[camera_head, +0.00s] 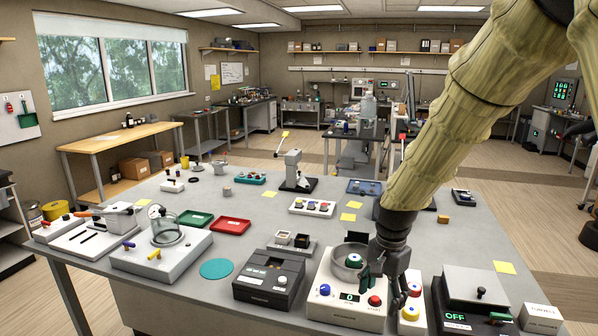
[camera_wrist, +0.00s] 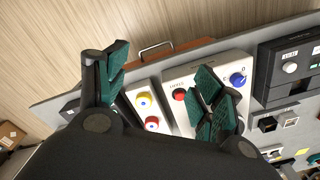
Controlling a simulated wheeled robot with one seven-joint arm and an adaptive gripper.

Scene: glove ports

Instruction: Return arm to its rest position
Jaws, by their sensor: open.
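My arm, in a tan ribbed sleeve, comes down from the upper right in the head view. My gripper (camera_head: 386,288) hangs over the front of the grey table (camera_head: 240,200), above the right side of a white device (camera_head: 330,308) with a bowl, a blue knob and a red button. The white device (camera_wrist: 185,78) and a small white button box (camera_wrist: 148,105) lie beyond the fingers. I cannot tell whether the fingers touch anything.
A black device (camera_head: 268,280) stands left of the white device. Right of my gripper are the button box (camera_head: 411,318) and a dark-based machine (camera_head: 476,292). A glass-domed unit (camera_head: 163,245) and red tray (camera_head: 230,226) stand farther left. Open floor lies beyond the front edge.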

